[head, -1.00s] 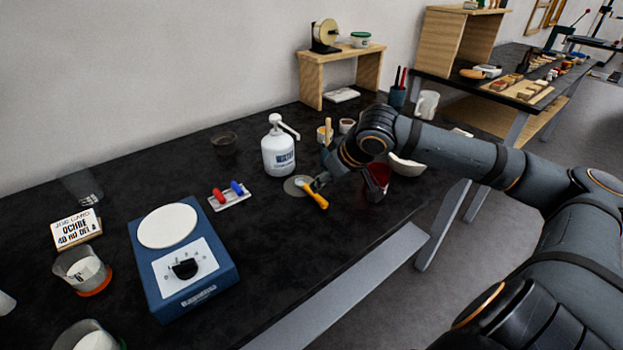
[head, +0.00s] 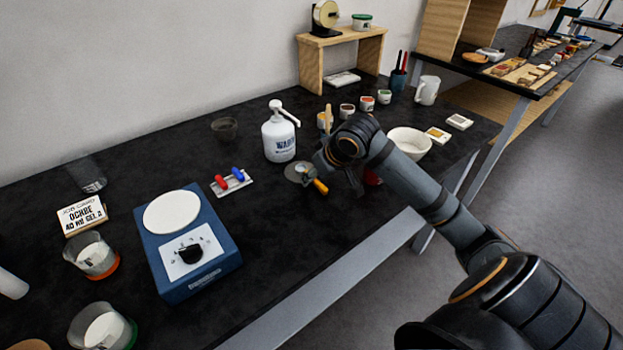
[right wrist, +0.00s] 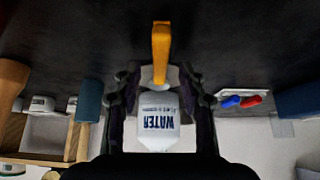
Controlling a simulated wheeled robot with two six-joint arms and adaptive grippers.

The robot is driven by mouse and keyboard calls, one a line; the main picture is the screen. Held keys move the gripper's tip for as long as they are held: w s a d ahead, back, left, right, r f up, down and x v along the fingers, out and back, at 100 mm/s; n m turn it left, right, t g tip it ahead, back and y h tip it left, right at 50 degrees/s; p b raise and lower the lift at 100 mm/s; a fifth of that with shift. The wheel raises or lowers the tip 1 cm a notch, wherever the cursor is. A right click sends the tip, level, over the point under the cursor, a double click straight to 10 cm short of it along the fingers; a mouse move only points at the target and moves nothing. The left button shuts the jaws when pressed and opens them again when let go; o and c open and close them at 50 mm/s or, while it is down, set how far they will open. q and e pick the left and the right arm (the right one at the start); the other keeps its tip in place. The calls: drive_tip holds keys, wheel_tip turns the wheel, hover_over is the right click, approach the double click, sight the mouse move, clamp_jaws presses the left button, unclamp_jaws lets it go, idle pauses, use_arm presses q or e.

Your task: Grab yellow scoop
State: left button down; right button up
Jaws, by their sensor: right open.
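The yellow scoop (head: 320,187) lies on the black table in front of the white WATER bottle (head: 279,137), its inner end by a small grey disc (head: 296,172). My right gripper (head: 334,178) is low over the table at the scoop, partly hidden by its own wrist. In the right wrist view, the jaws (right wrist: 161,82) are open, with the scoop's yellow handle (right wrist: 160,45) between and beyond the fingertips. Contact cannot be told. The scoop's bowl end is not clearly visible. My left gripper is not in view.
A white bowl (head: 409,142) and several small pots stand behind the arm. A blue scale (head: 187,240) and a rack with red and blue items (head: 231,182) stand to the left. The table's front edge is close.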

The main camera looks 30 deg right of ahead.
drive_tip(key=shift+w+f, duration=0.25)
drive_tip(key=shift+f, duration=0.1)
drive_tip(key=shift+c, duration=0.3)
clamp_jaws()
